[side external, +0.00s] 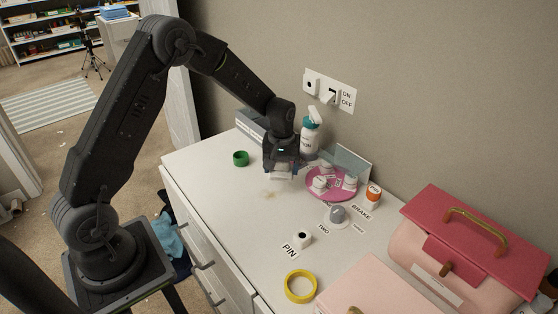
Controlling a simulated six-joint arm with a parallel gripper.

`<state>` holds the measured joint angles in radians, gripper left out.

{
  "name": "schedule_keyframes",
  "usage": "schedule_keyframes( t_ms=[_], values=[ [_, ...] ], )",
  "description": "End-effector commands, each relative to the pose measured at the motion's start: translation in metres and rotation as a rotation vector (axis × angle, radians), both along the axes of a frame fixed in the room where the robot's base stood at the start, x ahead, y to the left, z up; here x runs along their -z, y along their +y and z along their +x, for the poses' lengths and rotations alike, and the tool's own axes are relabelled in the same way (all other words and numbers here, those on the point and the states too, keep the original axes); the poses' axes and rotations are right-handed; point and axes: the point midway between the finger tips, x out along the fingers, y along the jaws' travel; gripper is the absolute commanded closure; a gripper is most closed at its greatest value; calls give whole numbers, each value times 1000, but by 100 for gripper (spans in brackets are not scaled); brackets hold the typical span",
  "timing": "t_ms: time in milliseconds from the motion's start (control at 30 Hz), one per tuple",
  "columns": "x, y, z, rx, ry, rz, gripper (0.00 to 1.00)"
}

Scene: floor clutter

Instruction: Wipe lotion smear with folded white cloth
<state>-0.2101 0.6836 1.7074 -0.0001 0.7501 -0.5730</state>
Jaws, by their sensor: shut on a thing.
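My gripper (280,168) is above the far part of the white countertop, pointing down. It is shut on a small white thing, which looks like the folded white cloth (280,179). The fingers partly hide the cloth, and I cannot tell whether it touches the counter. A faint tan smear (268,195) lies on the counter just below and left of the cloth in the picture.
A pink round tray (312,194) with white jars stands close right of my gripper. The counter's front left is clear.

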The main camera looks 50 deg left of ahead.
Motion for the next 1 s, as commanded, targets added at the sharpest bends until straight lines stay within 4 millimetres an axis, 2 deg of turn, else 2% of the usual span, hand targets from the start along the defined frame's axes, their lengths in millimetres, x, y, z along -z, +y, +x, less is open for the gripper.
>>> schedule_keyframes(
  t_ms=[567, 1000],
  values=[
    [59, 0, -1, -1, 4, -1, 46],
    [59, 1, -41, -2, 4, -1, 46]
  ],
)
